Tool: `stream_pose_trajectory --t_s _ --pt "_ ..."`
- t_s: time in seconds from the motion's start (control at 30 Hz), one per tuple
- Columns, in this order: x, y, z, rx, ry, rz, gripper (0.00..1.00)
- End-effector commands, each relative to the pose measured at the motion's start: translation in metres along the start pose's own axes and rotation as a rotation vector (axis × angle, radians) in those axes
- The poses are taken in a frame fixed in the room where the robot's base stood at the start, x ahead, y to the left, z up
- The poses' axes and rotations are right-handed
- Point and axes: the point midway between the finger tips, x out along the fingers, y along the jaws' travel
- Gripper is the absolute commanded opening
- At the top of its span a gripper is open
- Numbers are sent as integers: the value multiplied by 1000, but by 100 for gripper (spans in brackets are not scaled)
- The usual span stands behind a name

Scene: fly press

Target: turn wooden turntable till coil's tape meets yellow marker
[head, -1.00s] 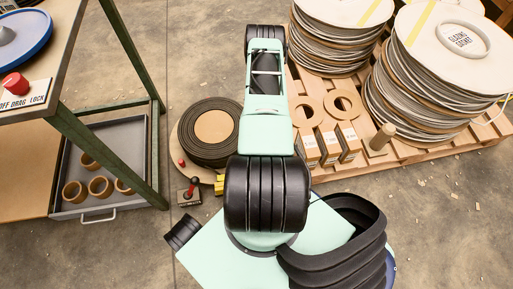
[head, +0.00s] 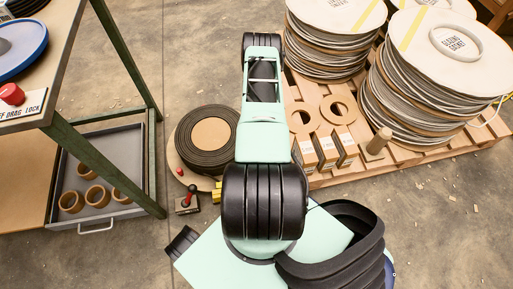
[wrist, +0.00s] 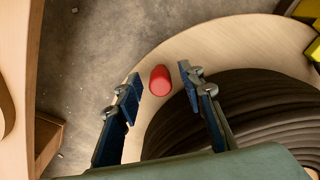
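The wooden turntable (head: 176,161) lies low on the floor left of my arm. It carries a dark coil (head: 222,116) wound round a brown core (head: 210,131). In the wrist view the turntable's pale rim (wrist: 215,42) curves round the dark coil (wrist: 255,100). A red knob (wrist: 160,80) stands on this rim. My gripper (wrist: 160,77) is open, its two blue-padded fingers on either side of the knob, with gaps showing. A yellow block, seemingly the marker (head: 217,190), sits at the turntable's near edge. I cannot make out the coil's tape. My arm hides the gripper in the head view.
A small box with a red lever (head: 187,202) stands near the turntable. A pallet (head: 400,155) with tall disc stacks (head: 415,100) is at the right. A green-framed bench (head: 100,160) with a grey tray (head: 125,150) of wooden rings is at the left.

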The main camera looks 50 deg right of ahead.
Motion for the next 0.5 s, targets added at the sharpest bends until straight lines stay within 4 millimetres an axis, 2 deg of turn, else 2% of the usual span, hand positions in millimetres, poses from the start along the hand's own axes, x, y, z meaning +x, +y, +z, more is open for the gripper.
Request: stream_pose_trajectory --t_s 0.23,0.5 --pt "-19 1 -1 0 1 1 36" --pt "-66 1 -1 0 2 2 36"
